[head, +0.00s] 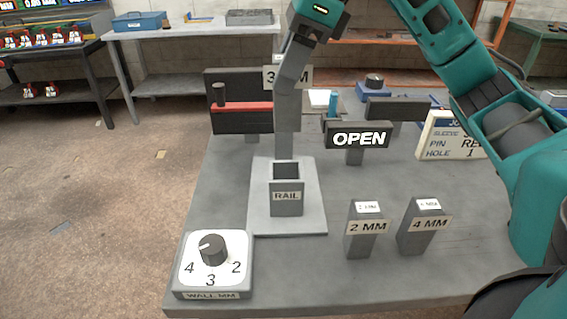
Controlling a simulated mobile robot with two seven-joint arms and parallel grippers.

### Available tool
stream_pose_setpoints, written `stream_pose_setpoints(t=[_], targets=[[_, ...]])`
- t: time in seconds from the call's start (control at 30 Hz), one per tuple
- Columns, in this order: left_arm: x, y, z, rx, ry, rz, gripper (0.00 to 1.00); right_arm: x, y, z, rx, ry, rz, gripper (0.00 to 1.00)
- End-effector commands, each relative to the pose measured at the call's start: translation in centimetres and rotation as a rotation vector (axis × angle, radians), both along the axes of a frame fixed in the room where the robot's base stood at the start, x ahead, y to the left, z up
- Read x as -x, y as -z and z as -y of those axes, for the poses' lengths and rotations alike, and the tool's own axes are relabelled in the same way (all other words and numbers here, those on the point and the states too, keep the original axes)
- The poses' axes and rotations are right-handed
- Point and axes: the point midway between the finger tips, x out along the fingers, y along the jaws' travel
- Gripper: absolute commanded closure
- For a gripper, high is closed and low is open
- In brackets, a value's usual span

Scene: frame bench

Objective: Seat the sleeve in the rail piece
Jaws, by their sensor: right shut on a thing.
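My right gripper (318,12) is at the top centre, shut on a long grey upright sleeve (286,130). A tag with a 3 (270,77) shows at the sleeve's upper part, its middle covered by grey. The sleeve's lower end is just above or behind the open top of the rail piece (286,208); I cannot tell if it touches. The rail piece is a grey square socket marked RAIL on a light grey plate (262,222). Two grey blocks marked 2 MM (360,247) and 4 MM (414,241) stand at the right. My left gripper is not in view.
A WALL MM dial (211,250) is at the front left. An OPEN sign (358,137) stands behind the rail plate. A black stand with a red bar (228,122) is at the back left. A job card (440,135) is at the right, partly behind my arm.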

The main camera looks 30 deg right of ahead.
Motion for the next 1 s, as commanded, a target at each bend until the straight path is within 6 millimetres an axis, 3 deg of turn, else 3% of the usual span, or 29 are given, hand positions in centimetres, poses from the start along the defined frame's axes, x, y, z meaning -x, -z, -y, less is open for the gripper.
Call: stream_pose_setpoints(t=[0.03,0.2,0.37,0.67,0.83,1.0], targets=[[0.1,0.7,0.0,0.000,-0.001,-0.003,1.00,0.1,1.9,0.1,0.001,0.001,-0.004,0.95],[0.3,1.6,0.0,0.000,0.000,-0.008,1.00,0.1,6.4,0.0,0.001,-0.001,-0.003,0.95],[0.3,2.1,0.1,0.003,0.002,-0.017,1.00,0.1,9.6,0.0,0.001,-0.001,-0.001,0.95],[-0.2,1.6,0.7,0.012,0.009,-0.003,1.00,0.0,12.0,0.0,-0.001,-0.003,0.002,0.95],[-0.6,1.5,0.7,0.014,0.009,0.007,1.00,0.0,14.5,0.0,-0.001,-0.003,-0.001,0.95],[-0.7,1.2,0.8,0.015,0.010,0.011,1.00,0.0,14.9,0.0,0.000,-0.003,0.005,0.95]])
